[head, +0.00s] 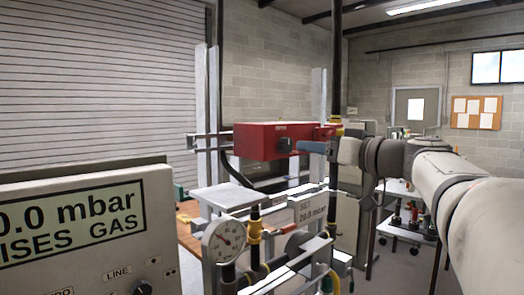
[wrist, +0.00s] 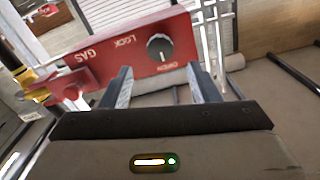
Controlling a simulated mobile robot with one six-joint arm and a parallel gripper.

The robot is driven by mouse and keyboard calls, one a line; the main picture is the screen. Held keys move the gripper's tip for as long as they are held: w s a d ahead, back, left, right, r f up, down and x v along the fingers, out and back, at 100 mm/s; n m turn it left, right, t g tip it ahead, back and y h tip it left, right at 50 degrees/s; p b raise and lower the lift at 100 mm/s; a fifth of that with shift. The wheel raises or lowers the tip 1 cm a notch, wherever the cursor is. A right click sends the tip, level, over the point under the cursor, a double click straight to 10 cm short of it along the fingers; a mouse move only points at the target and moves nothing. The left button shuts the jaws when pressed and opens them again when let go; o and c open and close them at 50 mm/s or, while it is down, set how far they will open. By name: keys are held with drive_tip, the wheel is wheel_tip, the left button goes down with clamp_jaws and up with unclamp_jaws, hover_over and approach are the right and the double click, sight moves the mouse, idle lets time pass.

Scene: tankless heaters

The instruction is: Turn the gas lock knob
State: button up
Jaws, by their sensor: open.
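The gas lock is a red box, in the middle of the head view (head: 258,140) and across the top of the wrist view (wrist: 110,58). Its "GAS LOCK" and "OPEN" lettering is upside down in the wrist view. The round dark knob (wrist: 160,47) has a light rim, and its white mark points down in the picture, toward "OPEN". It also shows in the head view (head: 284,146). My gripper (wrist: 159,69) is open and empty. Its two fingers point at the box, one on each side of the knob's line, and look short of the knob. In the head view, my gripper (head: 312,147) is just right of the knob.
A pressure gauge (head: 224,241), yellow-fitted pipes and a "SET 20.0 mbar" sign (head: 312,211) stand below the box. A large display panel (head: 75,225) fills the lower left. A dark vertical pipe (head: 336,60) rises beside my gripper.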

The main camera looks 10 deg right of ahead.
sight(288, 146)
drive_tip(key=p+x, duration=0.1)
drive_tip(key=x, duration=0.5)
drive_tip(key=shift+w+a, duration=0.25)
drive_tip(key=shift+a, duration=0.05)
drive_tip(key=shift+c, duration=0.4)
drive_tip(key=c, duration=0.9)
drive_tip(key=shift+f, duration=0.1)
